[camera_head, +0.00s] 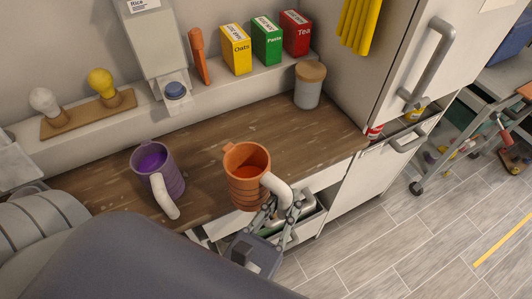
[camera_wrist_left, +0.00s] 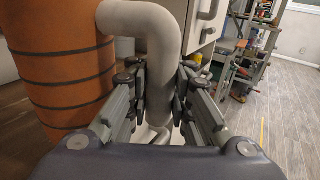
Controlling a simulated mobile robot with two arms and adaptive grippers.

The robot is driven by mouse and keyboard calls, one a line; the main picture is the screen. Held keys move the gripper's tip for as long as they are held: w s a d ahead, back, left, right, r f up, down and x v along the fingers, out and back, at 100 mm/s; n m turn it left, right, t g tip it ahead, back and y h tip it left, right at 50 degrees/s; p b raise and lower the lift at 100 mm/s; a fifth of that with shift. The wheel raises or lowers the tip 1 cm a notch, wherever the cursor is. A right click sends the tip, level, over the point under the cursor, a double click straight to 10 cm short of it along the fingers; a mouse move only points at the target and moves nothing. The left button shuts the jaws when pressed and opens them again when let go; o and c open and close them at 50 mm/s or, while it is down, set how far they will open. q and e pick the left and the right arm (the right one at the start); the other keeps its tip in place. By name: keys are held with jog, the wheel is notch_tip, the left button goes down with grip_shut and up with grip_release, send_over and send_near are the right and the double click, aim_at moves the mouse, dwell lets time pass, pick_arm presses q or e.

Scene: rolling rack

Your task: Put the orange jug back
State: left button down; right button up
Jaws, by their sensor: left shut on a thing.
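The orange jug (camera_head: 243,190) is ribbed, with a white handle, and appears upright at the front edge of the wooden counter (camera_head: 110,200). I cannot tell if its base touches the counter. My left gripper (camera_head: 280,203) is shut on the jug's white handle. In the left wrist view, the orange jug (camera_wrist_left: 60,65) fills the left side, and its handle runs down between the fingers of my left gripper (camera_wrist_left: 160,100). My right gripper is not in view.
A purple jug (camera_head: 170,175) with a white handle stands left on the counter. A lidded canister (camera_head: 308,88) stands at the back right. Boxes (camera_head: 267,42) and a bulb stand (camera_head: 90,115) sit on the ledge. A drawer (camera_head: 305,215) is open below the counter's front. Counter between jugs is clear.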

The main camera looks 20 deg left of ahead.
pick_arm(q)
jog(key=w+a+p, duration=0.1)
jog(key=w, duration=0.3)
jog(key=w+a+p, duration=0.1)
jog(key=w+p, duration=0.1)
jog(key=w, duration=0.3)
jog(key=w+a+f+p, duration=0.1)
jog(key=w+p, duration=0.1)
jog(key=w, duration=0.3)
jog(key=shift+w+a, duration=0.25)
jog(key=shift+a, duration=0.15)
jog(key=shift+w+f, duration=0.15)
jog(key=shift+f, duration=0.1)
notch_tip(320, 180, down, 3)
jog(key=shift+f+b, duration=0.1)
jog(key=shift+b, duration=0.45)
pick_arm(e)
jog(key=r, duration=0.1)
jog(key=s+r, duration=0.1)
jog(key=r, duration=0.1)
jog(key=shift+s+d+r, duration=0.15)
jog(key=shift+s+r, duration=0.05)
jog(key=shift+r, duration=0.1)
pick_arm(q)
jog(key=shift+f, duration=0.1)
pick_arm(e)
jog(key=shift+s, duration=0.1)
